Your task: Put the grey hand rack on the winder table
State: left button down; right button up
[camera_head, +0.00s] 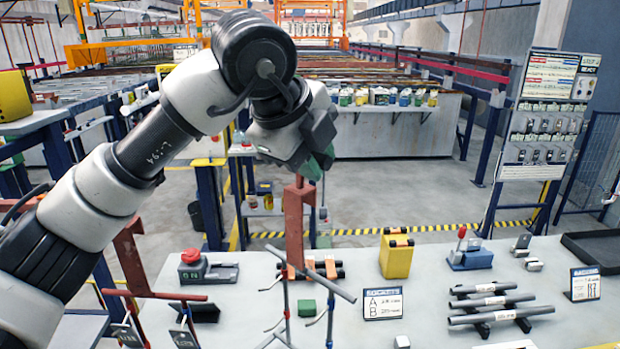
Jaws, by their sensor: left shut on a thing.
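My left gripper (317,165), with green fingertips, is shut at the top of an upright red-brown post. No label shows which surface is the winder table. My right gripper is not in view.
A similar rack with a red crossbar (150,295) is at the left. The worktop carries a yellow box (396,254), a red-button device (192,266), an A/B sign (383,303) and dark grey bars (498,302). A tool board (548,120) stands behind right. Grey floor is open behind.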

aim_at(311, 188)
pick_arm(q)
jog(key=shift+a, duration=0.25)
jog(key=shift+f, duration=0.35)
notch_tip(311, 188, down, 4)
jog(key=shift+r+p, duration=0.25)
jog(key=shift+p, duration=0.6)
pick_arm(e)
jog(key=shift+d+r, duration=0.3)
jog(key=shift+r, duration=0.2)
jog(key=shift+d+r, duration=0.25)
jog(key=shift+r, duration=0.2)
pick_arm(q)
jog(key=shift+f, duration=0.15)
jog(key=c, duration=1)
grip_release()
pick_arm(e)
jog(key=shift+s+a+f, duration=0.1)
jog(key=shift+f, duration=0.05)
